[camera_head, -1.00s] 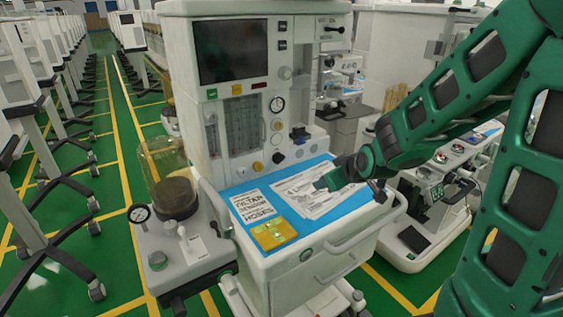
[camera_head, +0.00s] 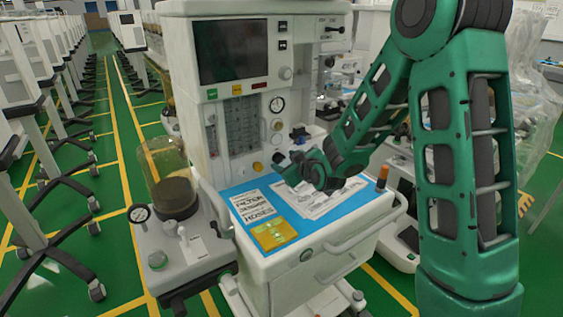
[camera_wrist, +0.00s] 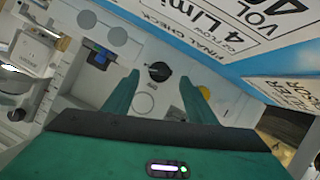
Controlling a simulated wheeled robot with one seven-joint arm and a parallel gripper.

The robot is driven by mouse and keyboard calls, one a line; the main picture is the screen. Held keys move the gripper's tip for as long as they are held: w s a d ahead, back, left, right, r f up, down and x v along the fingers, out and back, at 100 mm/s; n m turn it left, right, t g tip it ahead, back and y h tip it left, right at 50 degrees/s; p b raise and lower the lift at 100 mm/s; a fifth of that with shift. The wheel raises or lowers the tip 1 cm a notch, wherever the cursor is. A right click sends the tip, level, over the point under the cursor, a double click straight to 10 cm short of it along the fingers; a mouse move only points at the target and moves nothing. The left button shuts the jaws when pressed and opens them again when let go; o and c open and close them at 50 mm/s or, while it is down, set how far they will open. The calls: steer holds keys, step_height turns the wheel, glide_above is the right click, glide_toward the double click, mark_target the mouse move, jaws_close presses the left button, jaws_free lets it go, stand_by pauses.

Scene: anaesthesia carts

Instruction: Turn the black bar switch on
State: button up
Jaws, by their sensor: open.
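The black bar switch (camera_wrist: 159,71) is a round black knob with a bar-like grip on the pale front panel of the anaesthesia machine. In the wrist view it lies between and beyond my fingertips, with no visible contact. In the head view the switch (camera_head: 278,157) shows low on the panel, just beyond my gripper's tip. My gripper (camera_wrist: 160,82) is open and empty, its two green fingers on either side of the switch. In the head view my gripper (camera_head: 284,167) is over the blue worktop, pointing at the panel. The switch's exact setting is too small to tell.
A yellow knob (camera_wrist: 204,92) sits right of the switch in the wrist view, and a blue fitting (camera_wrist: 98,57) to its left. The blue worktop (camera_head: 345,207) with printed sheets lies below my arm. A clear canister (camera_head: 165,170) stands left of the panel.

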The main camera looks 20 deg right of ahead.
mark_target(282, 159)
steer(key=shift+x, duration=1.8)
steer(key=shift+c, duration=0.7)
steer(key=c, duration=0.9)
steer(key=shift+w+d+m+y, duration=0.1)
steer(key=shift+d+m+y, duration=0.1)
steer(key=shift+m+y, duration=0.45)
steer(key=shift+c, duration=0.2)
steer(key=shift+m+g+y, duration=0.35)
steer(key=shift+m+g, duration=0.05)
steer(key=shift+m, duration=0.45)
steer(key=o, duration=1.1)
